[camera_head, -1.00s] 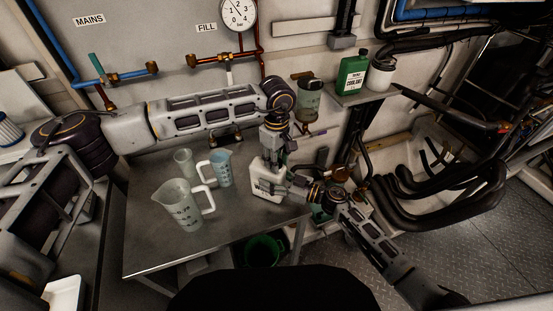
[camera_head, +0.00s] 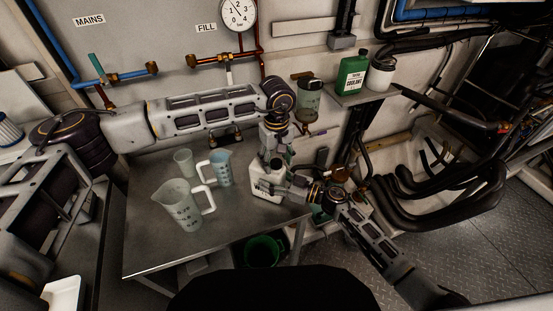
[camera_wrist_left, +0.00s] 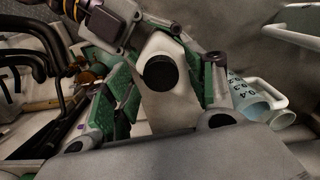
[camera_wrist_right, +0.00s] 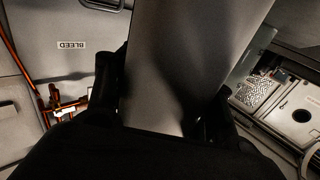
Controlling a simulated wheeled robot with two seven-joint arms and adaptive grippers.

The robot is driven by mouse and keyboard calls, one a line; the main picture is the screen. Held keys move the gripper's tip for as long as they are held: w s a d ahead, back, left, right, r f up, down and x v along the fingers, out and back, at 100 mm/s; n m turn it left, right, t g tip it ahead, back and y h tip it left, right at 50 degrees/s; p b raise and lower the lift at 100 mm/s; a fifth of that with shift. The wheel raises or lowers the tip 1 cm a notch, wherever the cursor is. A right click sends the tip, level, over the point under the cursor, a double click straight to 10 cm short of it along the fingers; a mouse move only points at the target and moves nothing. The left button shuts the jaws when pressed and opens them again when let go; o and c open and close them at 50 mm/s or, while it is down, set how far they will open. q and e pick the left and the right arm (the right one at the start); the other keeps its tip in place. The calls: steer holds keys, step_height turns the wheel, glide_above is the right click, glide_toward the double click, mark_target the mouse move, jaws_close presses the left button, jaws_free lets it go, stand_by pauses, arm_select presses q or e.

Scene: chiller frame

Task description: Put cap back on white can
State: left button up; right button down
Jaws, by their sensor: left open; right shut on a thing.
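The white can (camera_head: 265,187) stands upright near the right end of the metal table. Its round black cap (camera_wrist_left: 160,72) sits over the can's top in the left wrist view, and it also shows small and dark in the head view (camera_head: 276,164). I cannot tell how tightly it is seated. My left gripper (camera_head: 274,156) is just above the can, open, with its green-padded fingers on either side of the cap and apart from it. My right gripper (camera_head: 285,189) is shut on the can's body from the right. The can's wall (camera_wrist_right: 175,60) fills the middle of the right wrist view.
A large clear jug (camera_head: 180,207), a smaller jug with bluish contents (camera_head: 222,170) and a clear cup (camera_head: 183,161) stand left of the can. A green coolant bottle (camera_head: 352,75) and a white container (camera_head: 382,76) stand on a shelf. The table's front is clear.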

arm_select(q)
steer(key=shift+r, duration=0.1)
step_height(320, 180, up, 12)
stand_by(0.9)
arm_select(e)
steer(key=c, duration=0.5)
jaws_free()
steer(key=shift+d, duration=0.1)
steer(key=v, duration=1.2)
stand_by(0.5)
